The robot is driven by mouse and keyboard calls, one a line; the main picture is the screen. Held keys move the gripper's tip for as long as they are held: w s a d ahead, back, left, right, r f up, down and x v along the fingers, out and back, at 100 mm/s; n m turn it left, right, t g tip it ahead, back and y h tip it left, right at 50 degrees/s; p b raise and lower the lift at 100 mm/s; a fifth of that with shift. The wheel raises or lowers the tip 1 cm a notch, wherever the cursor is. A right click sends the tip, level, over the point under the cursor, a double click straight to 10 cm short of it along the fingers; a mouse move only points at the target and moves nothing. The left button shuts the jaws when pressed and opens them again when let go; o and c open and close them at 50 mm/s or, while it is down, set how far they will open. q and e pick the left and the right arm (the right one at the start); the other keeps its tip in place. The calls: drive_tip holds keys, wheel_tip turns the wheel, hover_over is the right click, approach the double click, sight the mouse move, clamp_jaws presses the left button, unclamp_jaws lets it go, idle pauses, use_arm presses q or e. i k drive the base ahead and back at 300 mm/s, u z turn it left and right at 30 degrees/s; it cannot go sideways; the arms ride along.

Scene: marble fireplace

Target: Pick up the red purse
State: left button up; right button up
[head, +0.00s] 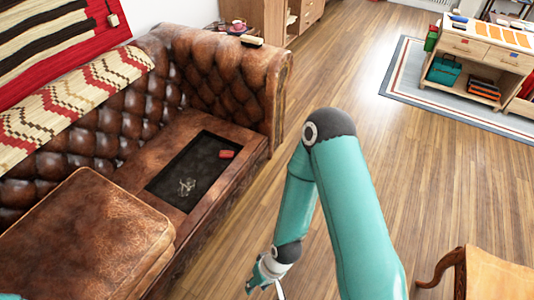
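A small red item (227,154), which looks like the red purse, lies in the dark recess (180,165) in the seat of the brown leather sofa, near the recess's right end. My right gripper (265,286) hangs low at the bottom edge of the head view, in front of the sofa. It is well apart from the red item. Its fingertips are small and partly cut off, so I cannot tell whether it is open or shut. My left gripper is not in view.
Small metallic items (187,187) lie in the same recess. A loose leather cushion (85,238) sits on the sofa's left part. A wooden chair (480,272) stands at bottom right. A workbench (485,50) stands at top right. The wooden floor between is clear.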

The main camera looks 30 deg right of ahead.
sight(224, 155)
drive_tip(key=z, duration=0.45)
drive_tip(key=i, duration=0.55)
drive_tip(key=u, duration=0.05)
drive_tip(key=k, duration=0.5)
drive_tip(key=z, duration=1.05)
drive_tip(key=i, duration=2)
drive_tip(key=z, duration=0.05)
